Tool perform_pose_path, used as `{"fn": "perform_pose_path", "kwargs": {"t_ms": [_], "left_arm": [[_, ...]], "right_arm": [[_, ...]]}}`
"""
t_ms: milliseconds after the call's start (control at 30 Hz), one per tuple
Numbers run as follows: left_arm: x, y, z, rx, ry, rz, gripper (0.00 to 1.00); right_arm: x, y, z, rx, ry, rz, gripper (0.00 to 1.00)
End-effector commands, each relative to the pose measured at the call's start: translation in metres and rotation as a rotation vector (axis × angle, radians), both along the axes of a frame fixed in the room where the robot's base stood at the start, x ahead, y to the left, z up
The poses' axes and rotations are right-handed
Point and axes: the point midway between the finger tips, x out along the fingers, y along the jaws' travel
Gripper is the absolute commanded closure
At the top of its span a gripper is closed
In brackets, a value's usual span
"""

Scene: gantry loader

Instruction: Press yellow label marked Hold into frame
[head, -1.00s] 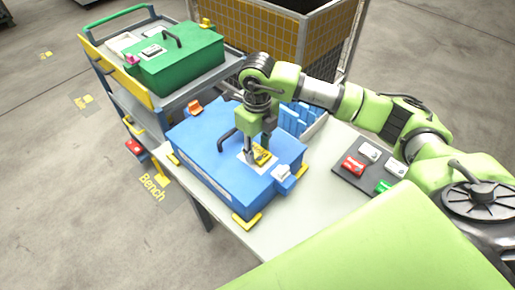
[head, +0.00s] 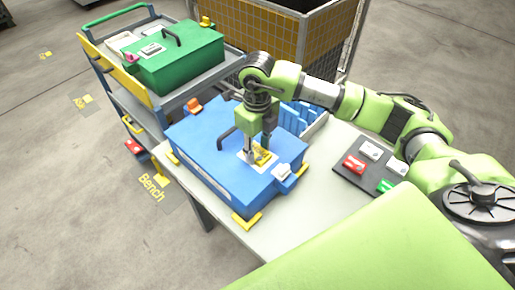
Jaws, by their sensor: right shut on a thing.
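The yellow label (head: 263,158) is at the white frame (head: 252,165) on top of the blue box (head: 205,150). My right gripper (head: 258,157) points down over the box lid and is shut on the yellow label. The fingers partly cover the label, so its text cannot be read and I cannot tell if it sits fully within the frame. My left gripper is not in view.
The box has a dark handle (head: 226,138) close left of my gripper. A dark board (head: 350,171) with red, white and green labels lies on the bench (head: 300,215) to the right. A cart with a green box (head: 175,62) stands behind left.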

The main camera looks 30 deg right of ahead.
Motion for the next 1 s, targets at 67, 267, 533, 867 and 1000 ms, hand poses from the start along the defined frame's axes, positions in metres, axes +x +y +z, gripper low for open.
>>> {"fn": "perform_pose_path", "kwargs": {"t_ms": [67, 267, 533, 867, 1000], "left_arm": [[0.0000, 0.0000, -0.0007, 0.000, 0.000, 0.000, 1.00], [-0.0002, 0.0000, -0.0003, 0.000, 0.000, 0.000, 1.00], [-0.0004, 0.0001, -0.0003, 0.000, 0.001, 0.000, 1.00], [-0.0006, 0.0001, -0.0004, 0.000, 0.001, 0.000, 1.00], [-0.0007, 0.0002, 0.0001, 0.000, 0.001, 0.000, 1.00]], "right_arm": [[0.0001, -0.0001, -0.0004, 0.000, 0.000, 0.000, 0.84], [-0.0001, -0.0001, -0.0001, 0.000, 0.000, 0.000, 0.58], [-0.0001, -0.0001, -0.0003, 0.000, 0.000, 0.000, 0.46], [-0.0001, 0.0000, -0.0003, 0.000, 0.000, 0.000, 0.30], [-0.0001, -0.0001, 0.0004, 0.000, 0.000, 0.000, 0.30]]}}
